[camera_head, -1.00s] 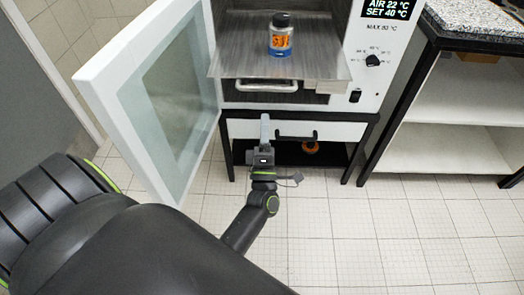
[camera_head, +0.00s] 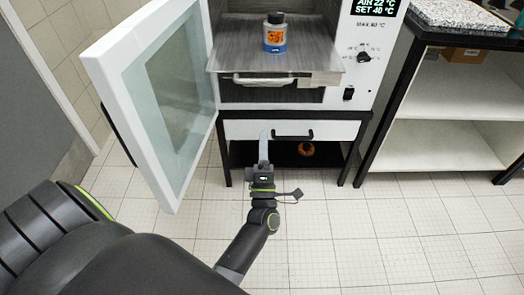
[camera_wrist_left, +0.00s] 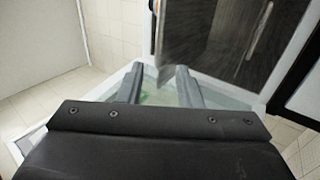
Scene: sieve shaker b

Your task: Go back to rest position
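My left gripper (camera_head: 264,140) hangs low in front of the cabinet, beneath the pulled-out shelf and just left of the black drawer handle. In the left wrist view its two fingers (camera_wrist_left: 158,72) stand apart with nothing between them. My right gripper is not in view. A bottle (camera_head: 275,38) with an orange and blue label stands upright on the metal shelf (camera_head: 230,58) of the oven, well away from the gripper.
The white oven door (camera_head: 95,65) stands wide open at the left, close to my left arm. A shelf unit (camera_head: 440,95) with a speckled top stands at the right. An orange item (camera_head: 306,149) lies under the drawer. The tiled floor in front is clear.

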